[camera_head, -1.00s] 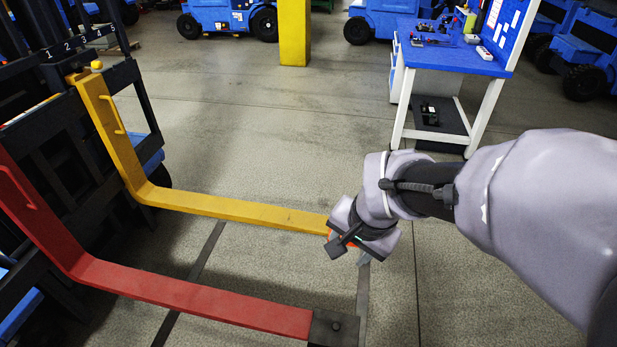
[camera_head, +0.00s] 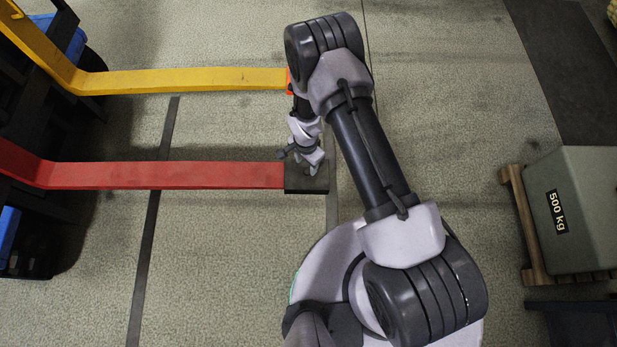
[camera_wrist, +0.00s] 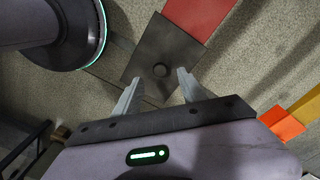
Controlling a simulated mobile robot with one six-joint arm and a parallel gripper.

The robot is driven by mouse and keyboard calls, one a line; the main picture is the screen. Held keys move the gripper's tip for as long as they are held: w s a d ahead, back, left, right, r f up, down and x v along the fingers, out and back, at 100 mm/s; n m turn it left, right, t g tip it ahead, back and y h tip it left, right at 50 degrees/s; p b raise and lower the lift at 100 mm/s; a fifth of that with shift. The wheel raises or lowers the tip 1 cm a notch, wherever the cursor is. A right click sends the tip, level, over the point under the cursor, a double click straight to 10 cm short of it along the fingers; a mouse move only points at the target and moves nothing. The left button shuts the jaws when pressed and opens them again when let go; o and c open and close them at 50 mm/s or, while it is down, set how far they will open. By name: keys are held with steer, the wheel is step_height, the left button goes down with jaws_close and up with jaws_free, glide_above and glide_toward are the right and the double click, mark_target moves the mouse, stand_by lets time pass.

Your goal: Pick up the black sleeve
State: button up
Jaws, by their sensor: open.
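The black sleeve (camera_head: 318,184) sits on the tip of the red fork (camera_head: 170,175). The fingers hold nothing.
The yellow fork (camera_head: 180,80) runs parallel to the red one, with an orange sleeve (camera_head: 290,83) at its tip, partly behind my arm. A grey 500 kg block (camera_head: 585,200) rests on a wooden pallet (camera_head: 525,225) at the right. The floor between is clear.

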mark_target(308, 171)
steer(key=f+b, duration=0.1)
steer(key=f, duration=0.1)
steer(key=f+b, duration=0.1)
steer(key=f, duration=0.1)
steer(key=f+b, duration=0.1)
steer(key=f, duration=0.1)
steer(key=shift+w+d, duration=0.15)
steer(key=shift+d, duration=0.1)
steer(key=shift+r, duration=0.2)
steer(key=shift+c, duration=0.2)
jaws_close()
